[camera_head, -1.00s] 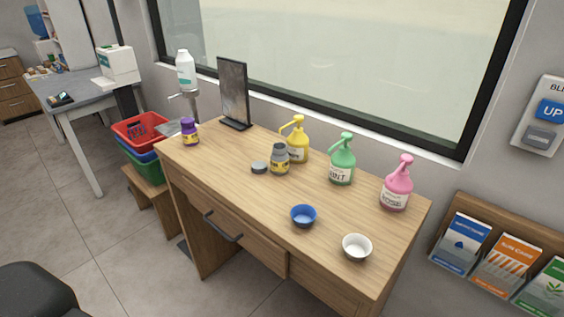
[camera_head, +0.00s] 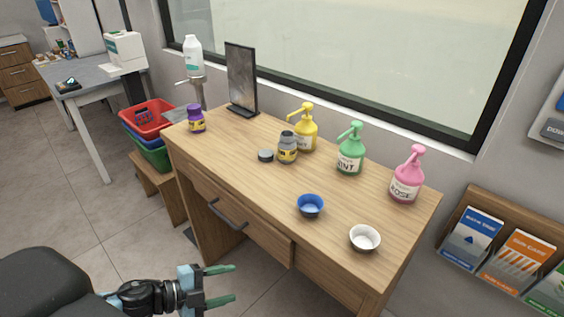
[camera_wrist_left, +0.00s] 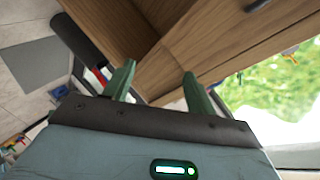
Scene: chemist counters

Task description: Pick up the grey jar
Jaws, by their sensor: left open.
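The grey jar (camera_head: 287,150) stands upright on the wooden desk (camera_head: 245,160), with a yellow label and its mouth uncovered. A small grey lid (camera_head: 266,155) lies on the desk just left of it. The yellow pump bottle (camera_head: 305,130) stands close behind the jar. My left gripper (camera_head: 234,284) is open and empty in front of the desk, low and well apart from the jar. In the left wrist view my open fingers (camera_wrist_left: 156,82) point at the desk's wooden front; the jar does not show there. My right gripper is not in view.
On the desk stand a purple jar (camera_head: 196,119), a dark upright screen (camera_head: 241,80), a green pump bottle (camera_head: 350,150), a pink pump bottle (camera_head: 407,176), a blue bowl (camera_head: 310,206) and a white bowl (camera_head: 364,238). The desk's front middle is clear. A drawer handle (camera_head: 228,214) sticks out.

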